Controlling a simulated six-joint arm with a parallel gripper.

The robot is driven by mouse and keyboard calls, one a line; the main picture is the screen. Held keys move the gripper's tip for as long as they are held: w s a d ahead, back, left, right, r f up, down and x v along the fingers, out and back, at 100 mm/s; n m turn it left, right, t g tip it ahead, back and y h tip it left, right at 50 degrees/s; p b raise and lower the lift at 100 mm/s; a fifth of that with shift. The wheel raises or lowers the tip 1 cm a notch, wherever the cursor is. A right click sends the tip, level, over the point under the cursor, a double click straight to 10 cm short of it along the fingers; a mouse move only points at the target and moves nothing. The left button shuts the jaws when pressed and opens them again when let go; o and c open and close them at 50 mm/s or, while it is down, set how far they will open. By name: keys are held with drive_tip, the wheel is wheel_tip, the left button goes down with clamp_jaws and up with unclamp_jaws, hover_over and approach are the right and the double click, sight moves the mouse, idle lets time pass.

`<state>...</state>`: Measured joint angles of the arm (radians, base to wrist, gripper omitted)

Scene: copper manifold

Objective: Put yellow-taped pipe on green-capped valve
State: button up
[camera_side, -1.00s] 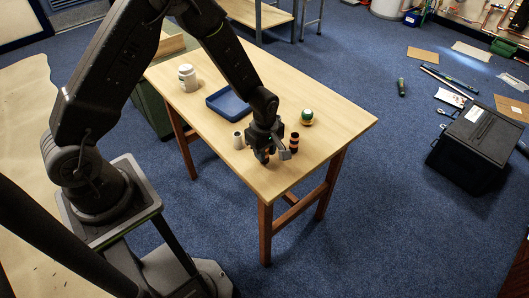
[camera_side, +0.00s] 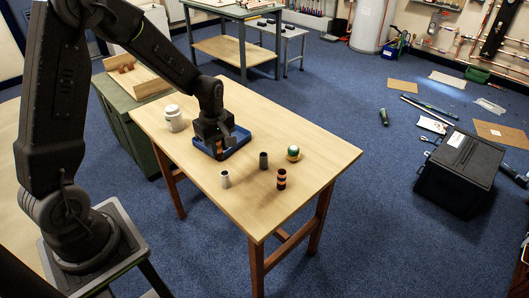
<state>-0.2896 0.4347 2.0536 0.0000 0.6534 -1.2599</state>
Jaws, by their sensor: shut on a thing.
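My gripper (camera_side: 217,150) is over the blue tray (camera_side: 240,138), pointing down. It is shut on a small copper-orange piece (camera_side: 219,146), mostly hidden by the fingers; I cannot tell whether it has yellow tape or whether it touches the tray. The green-capped valve (camera_side: 293,153) stands on the table to the right, with a green dome over a pale or brassy lower part. A dark pipe with orange bands (camera_side: 281,180) stands upright in front of it. A plain dark grey pipe (camera_side: 263,160) and a light grey pipe (camera_side: 225,179) also stand upright. No yellow tape is clearly visible.
A white jar (camera_side: 174,119) stands left of the tray. The wooden table (camera_side: 322,160) is clear at its right end and front edge. A green cabinet with an open wooden box (camera_side: 135,80) adjoins the left side. A black case (camera_side: 460,170) is on the floor.

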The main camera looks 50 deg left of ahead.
drive_tip(key=w+a+r+m, duration=0.1)
drive_tip(key=w+r, duration=0.1)
drive_tip(key=w, duration=0.7)
drive_tip(key=w+a+r+m, duration=0.1)
drive_tip(key=w+a+r, duration=0.15)
drive_tip(key=w, duration=0.75)
hover_over(294, 148)
wheel_tip(294, 148, down, 6)
drive_tip(key=shift+f, duration=2.25)
drive_tip(key=shift+f, duration=0.2)
drive_tip(key=o, duration=0.9)
